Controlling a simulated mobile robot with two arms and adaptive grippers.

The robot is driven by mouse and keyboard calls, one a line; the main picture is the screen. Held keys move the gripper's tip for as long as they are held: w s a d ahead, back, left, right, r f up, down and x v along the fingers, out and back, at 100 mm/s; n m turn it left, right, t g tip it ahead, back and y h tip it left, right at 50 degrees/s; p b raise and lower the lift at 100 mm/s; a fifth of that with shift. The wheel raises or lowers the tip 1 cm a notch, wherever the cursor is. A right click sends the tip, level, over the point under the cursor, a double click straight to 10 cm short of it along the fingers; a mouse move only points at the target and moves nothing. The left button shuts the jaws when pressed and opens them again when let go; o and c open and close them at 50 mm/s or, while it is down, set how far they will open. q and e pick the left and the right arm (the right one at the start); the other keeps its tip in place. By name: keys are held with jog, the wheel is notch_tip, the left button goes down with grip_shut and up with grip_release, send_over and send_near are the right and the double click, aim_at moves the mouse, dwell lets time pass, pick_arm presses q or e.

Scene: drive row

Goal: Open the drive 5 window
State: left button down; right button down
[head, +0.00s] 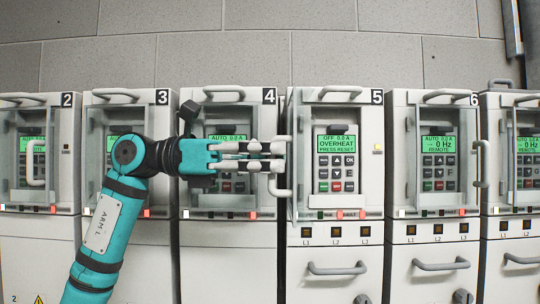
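Drive 5 (378,97) is the cabinet right of centre. Its green display (336,144) reads OFF 0.0 A, OVERHEAT, PRESS RESET, with a keypad below. The drive 5 window has a pale vertical handle (280,188) at its left edge. I cannot tell whether the window is shut or slightly ajar. My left gripper (279,157) reaches across the front of drive 4, pointing right. Its two fingers lie one above the other at the handle's upper part and hide some of it. A narrow gap shows between them; their grip is unclear. My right gripper is not in view.
Drive 4 (229,257) stands left of drive 5, partly hidden by my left arm. Drive 6 (434,245) stands close on the right, with another drive beyond. Drives 2 and 3 are at the left. Drawer-like handles (337,268) stick out below. A grey block wall is behind.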

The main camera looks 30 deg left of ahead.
aim_at(293, 93)
pick_arm(q)
jog(key=shift+w+a+r, duration=0.1)
jog(key=shift+a+r, duration=0.15)
jog(key=c, duration=1.9)
grip_release()
jog(key=shift+o, duration=1.2)
jog(key=shift+w+a+f, duration=0.1)
jog(key=shift+w+f, duration=0.05)
jog(key=shift+w, duration=0.15)
jog(key=shift+s, duration=0.1)
jog(key=shift+r, duration=0.45)
jog(key=r, duration=0.7)
jog(key=shift+s+d+r, duration=0.15)
jog(key=shift+d+r, duration=0.2)
jog(key=shift+r, duration=0.35)
jog(key=shift+w+a+r, duration=0.2)
jog(key=shift+w+a, duration=0.1)
